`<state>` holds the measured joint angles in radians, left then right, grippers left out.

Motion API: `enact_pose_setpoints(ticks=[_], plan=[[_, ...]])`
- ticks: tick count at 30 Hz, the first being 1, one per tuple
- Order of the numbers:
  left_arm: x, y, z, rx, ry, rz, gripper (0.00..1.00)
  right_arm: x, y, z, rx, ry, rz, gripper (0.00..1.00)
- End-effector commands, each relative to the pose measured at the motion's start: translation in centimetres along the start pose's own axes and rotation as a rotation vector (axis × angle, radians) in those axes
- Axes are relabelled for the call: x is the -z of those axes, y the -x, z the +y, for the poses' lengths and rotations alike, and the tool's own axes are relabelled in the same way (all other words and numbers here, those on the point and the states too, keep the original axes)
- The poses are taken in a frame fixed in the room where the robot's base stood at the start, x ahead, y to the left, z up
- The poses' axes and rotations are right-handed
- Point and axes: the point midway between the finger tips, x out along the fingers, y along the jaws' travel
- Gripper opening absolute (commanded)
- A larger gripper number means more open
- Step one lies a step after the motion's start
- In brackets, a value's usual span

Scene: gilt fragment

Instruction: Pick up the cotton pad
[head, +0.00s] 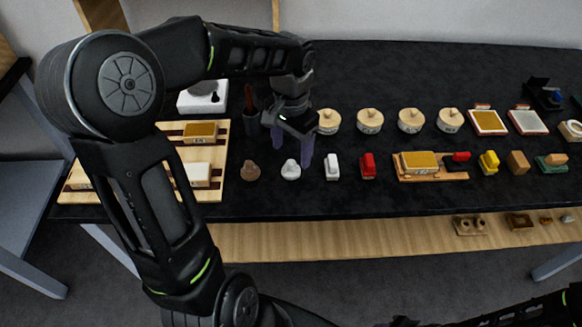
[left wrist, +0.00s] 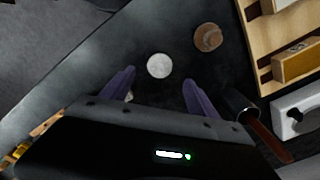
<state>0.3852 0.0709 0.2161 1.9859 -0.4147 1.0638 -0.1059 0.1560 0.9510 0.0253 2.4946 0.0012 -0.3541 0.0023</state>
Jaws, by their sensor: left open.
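The cotton pad appears to be the small white rounded piece (head: 290,170) on the black table in the head view. In the left wrist view it shows as a white round top (left wrist: 159,66). My left gripper (head: 292,157) is open and points down, just behind and above the white piece. In the left wrist view its two purple fingers (left wrist: 158,79) are spread, with the white piece a little beyond and between their tips. Nothing is between the fingers. My right gripper is not visible; only dark parts of my arm show at the bottom right.
A brown rounded piece (head: 250,171) stands left of the white one, and a white block (head: 332,167) and red block (head: 367,166) stand right. Lidded round pots (head: 370,121) line up behind. A dark cup (left wrist: 243,106) with a tool and a slatted wooden board (head: 213,160) are left.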

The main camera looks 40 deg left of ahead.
Motion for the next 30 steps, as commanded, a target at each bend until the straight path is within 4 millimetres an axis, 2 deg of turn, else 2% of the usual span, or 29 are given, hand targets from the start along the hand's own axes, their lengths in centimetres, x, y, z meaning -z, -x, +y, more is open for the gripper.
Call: enact_pose_setpoints(ticks=[3, 13, 24, 30], plan=[[0.0, -0.8, 0.0, -0.001, 0.0, 0.0, 0.69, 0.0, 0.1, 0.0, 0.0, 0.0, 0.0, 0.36], [-0.1, -1.1, 0.0, 0.0, 0.0, -0.001, 0.69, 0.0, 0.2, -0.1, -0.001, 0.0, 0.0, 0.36], [-0.2, -5.7, 0.0, 0.0, 0.0, -0.002, 0.69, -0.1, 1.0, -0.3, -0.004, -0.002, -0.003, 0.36], [-0.2, -6.0, 0.0, 0.0, 0.0, 0.001, 0.69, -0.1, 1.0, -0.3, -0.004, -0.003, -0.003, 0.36]])
